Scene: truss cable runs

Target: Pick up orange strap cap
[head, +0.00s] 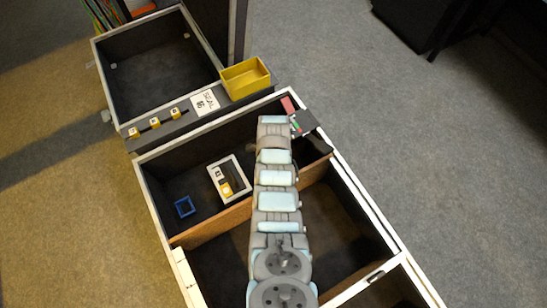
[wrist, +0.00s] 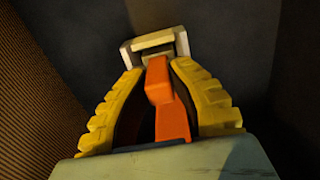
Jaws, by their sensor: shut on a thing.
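The orange strap cap (wrist: 167,100) stands between the yellow fingers of my gripper (wrist: 164,98) in the wrist view. The fingers are closed in on it from the left and right, and its lower part reaches down between them. A pale, squared bracket (wrist: 155,45) lies just beyond the cap. The cap's top overlaps the bracket in the picture, and I cannot tell whether the two touch. In the head view my arm hides the fingers and the cap.
The wrist view shows dark bin surfaces and a brown ribbed wall (wrist: 35,110) at left. In the head view, a blue square holder (head: 184,207) and white tray (head: 216,172) lie in the divided bin. A yellow box (head: 245,78) stands on the ledge beyond.

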